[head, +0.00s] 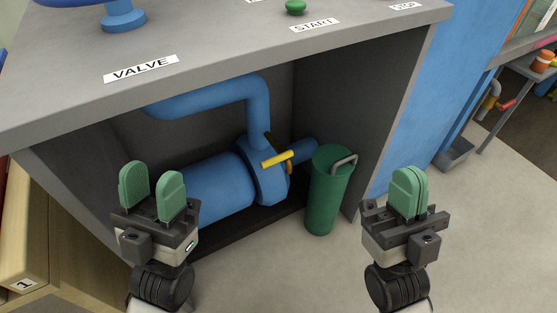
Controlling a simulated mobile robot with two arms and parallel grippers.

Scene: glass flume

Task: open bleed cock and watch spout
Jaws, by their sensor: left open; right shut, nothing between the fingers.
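A yellow lever (277,159), which looks like the bleed cock's handle, sits on the blue pump (210,187) inside the grey cabinet. A small brownish-orange piece (289,167) beside its right end may be the spout; it is too small to be sure, and I see no water. My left gripper (152,185) is open and empty, in front of the pump's left part, left of the lever and apart from it. My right gripper (409,190) is shut and empty, well to the right of the lever, beyond the green cylinder.
A green cylinder (327,195) with a grey handle stands right of the pump. The grey bench top (220,50) overhangs the opening and carries VALVE (141,68) and START (314,25) labels. A red-handled tap (490,98) is at far right. Floor at lower right is clear.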

